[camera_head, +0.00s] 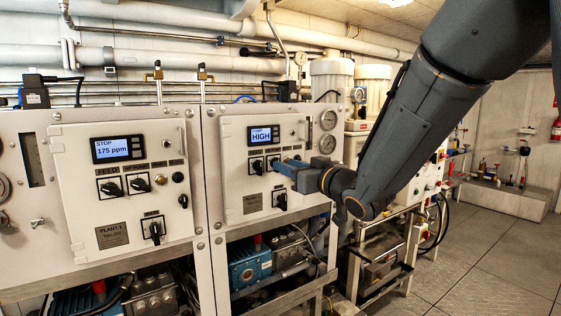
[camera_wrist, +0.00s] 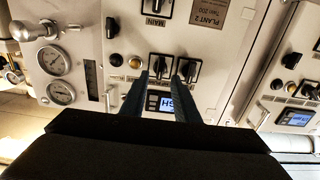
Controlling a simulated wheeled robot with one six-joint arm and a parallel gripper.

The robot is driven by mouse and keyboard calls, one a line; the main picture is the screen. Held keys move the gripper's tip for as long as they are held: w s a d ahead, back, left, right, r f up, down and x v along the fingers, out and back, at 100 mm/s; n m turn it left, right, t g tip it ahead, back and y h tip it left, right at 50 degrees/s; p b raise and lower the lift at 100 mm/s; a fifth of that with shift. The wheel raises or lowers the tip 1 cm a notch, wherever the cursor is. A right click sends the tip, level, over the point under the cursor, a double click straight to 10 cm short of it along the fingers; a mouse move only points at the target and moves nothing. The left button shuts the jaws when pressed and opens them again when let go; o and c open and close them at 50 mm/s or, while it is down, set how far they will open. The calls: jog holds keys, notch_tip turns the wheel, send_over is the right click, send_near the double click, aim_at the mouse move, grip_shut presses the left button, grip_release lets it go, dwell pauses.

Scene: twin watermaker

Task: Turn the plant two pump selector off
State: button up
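The plant two panel (camera_head: 240,185) is the white panel right of plant one, with a lit display reading HIGH (camera_head: 262,136). Two black selectors sit side by side under the display: the left one (camera_head: 257,167) and the right, pump-side one (camera_head: 274,164). The wrist view shows them upside down, with the pump-side selector (camera_wrist: 159,66) on the left and the other (camera_wrist: 188,70) on the right. My gripper (camera_wrist: 160,77) is open, its blue fingers on either side of the pump-side selector. Contact cannot be told. In the head view my gripper (camera_head: 284,167) partly covers that area.
A main selector (camera_head: 280,201) sits lower on the same panel. Plant one's panel (camera_head: 125,185) has similar selectors. Gauges (camera_wrist: 54,60) stand beside the panel. Pipes run above, and open floor (camera_head: 480,255) lies to the right.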

jog(key=shift+p+x, duration=0.45)
jog(key=shift+x, duration=1.4)
grip_shut()
jog(key=shift+n+b, duration=0.3)
jog(key=shift+b, duration=0.1)
jog(key=n+b, duration=0.3)
jog(key=b, duration=0.1)
jog(key=n+b, duration=0.8)
jog(key=shift+s+a+f, duration=0.15)
jog(key=shift+a+f, duration=0.05)
jog(key=shift+a, duration=0.05)
jog(key=shift+n+b, duration=0.3)
jog(key=shift+b, duration=0.1)
